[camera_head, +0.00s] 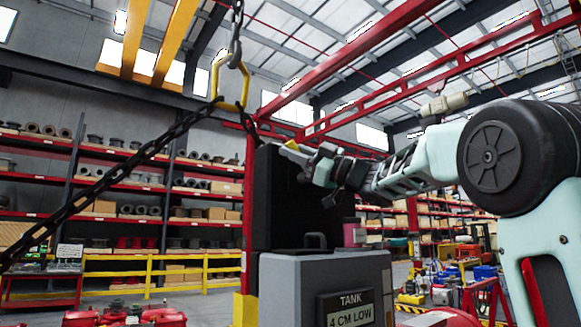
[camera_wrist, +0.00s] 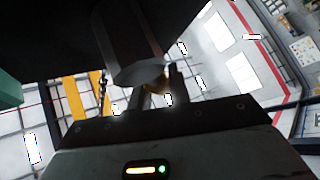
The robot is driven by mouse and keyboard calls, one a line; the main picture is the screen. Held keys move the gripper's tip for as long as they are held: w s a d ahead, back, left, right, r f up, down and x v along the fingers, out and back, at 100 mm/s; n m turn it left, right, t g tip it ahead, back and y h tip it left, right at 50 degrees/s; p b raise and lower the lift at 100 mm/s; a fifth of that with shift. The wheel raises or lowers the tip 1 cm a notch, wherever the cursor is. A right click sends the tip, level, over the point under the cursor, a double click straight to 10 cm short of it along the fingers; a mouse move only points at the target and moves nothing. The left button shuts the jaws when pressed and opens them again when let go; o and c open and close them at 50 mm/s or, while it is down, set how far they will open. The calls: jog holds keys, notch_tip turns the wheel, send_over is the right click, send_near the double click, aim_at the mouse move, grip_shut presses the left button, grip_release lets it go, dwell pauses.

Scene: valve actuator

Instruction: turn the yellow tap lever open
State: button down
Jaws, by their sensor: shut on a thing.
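My gripper (camera_head: 300,154) is at the end of my arm, beside the upper right edge of a tall dark block. A small yellow piece, which looks like the tap lever (camera_head: 291,146), shows at its fingertips. In the wrist view my gripper (camera_wrist: 158,88) has its fingers close together around a small dull yellow bit, and a grey rounded part (camera_wrist: 140,75) sits just beyond them. The fingers appear shut on the lever. The rest of the tap is hidden by the gripper or lost in the dark, so the lever's angle cannot be told.
The dark block (camera_head: 275,205) stands behind a grey tank (camera_head: 300,280) with a display reading "TANK 4 CM LOW" (camera_head: 346,308). A pink container (camera_head: 354,233) is near the tank top. A heavy chain (camera_head: 95,190) hangs at left from a yellow ring. Shelves and yellow railings are behind.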

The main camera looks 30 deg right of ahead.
jog(key=m+t+b, duration=0.1)
jog(key=d+m+t+h, duration=0.1)
jog(key=m, duration=0.1)
jog(key=d+m+t+b, duration=0.1)
jog(key=m+t, duration=0.1)
jog(key=shift+r+h+b, duration=0.3)
jog(key=shift+b, duration=0.05)
jog(key=shift+w+d+r+m+t+h+b, duration=0.1)
jog(key=shift+d+m+t+h+b, duration=0.25)
jog(key=shift+m+t+h, duration=0.5)
jog(key=shift+s+d+r+m+t+h+b, duration=0.15)
jog(key=shift+m+t+h+b, duration=0.35)
jog(key=shift+m, duration=0.7)
jog(key=shift+w+d+r+m+t+h+b, duration=0.15)
jog(key=shift+d+m+t+h+b, duration=0.25)
jog(key=shift+m+h, duration=0.5)
jog(key=shift+m, duration=0.35)
jog(key=c, duration=1.3)
grip_release()
jog(key=shift+t, duration=0.25)
jog(key=b+v, duration=0.8)
jog(key=v, duration=0.9)
jog(key=shift+s, duration=0.2)
